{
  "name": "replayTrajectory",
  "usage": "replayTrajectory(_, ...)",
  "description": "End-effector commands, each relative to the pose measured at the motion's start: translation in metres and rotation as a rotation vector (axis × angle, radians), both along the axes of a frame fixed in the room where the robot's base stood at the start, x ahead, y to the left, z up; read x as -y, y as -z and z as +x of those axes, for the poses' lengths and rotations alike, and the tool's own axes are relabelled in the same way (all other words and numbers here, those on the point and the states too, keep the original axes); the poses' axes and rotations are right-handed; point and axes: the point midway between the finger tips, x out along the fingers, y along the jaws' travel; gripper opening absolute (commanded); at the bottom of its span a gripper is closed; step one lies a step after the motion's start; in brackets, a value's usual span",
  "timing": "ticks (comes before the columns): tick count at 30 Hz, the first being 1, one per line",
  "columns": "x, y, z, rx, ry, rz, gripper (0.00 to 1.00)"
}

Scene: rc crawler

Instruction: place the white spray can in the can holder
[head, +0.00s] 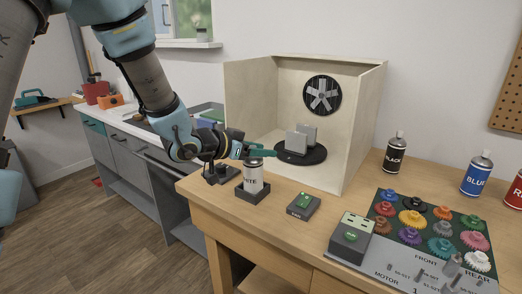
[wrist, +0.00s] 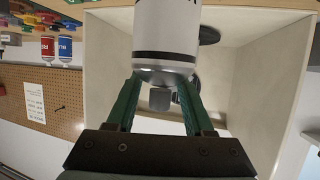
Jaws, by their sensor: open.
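The white spray can (head: 252,178) stands upright in the dark, low, square can holder (head: 250,197) near the bench's front left. My gripper (head: 262,153) is level with the can's top, its green fingers pointing right. In the wrist view, the can (wrist: 167,35) comes down from the upper edge, with its silver shoulder and grey nozzle between the fingertips. My gripper's fingers (wrist: 158,90) are open on either side of the can's top. The holder is not visible in the wrist view.
An open spray booth (head: 355,130) with a dark turntable (head: 314,158) stands behind. A small box with a green button (head: 304,205) sits right of the holder. Black (head: 395,152), blue (head: 477,174) and red cans and a gear board (head: 425,228) are farther right.

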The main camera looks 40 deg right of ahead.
Motion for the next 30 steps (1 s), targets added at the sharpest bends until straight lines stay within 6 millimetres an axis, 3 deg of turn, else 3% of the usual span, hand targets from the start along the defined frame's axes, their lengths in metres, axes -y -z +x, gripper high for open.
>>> replayTrajectory(5, -0.016, -0.008, 0.002, 0.002, -0.003, -0.002, 0.52)
replayTrajectory(18, -0.095, -0.042, 0.002, 0.003, -0.003, -0.001, 0.52)
replayTrajectory(24, -0.109, -0.048, 0.001, 0.001, -0.001, -0.001, 0.52)
replayTrajectory(30, -0.111, -0.048, 0.001, 0.0, 0.0, 0.0, 0.52)
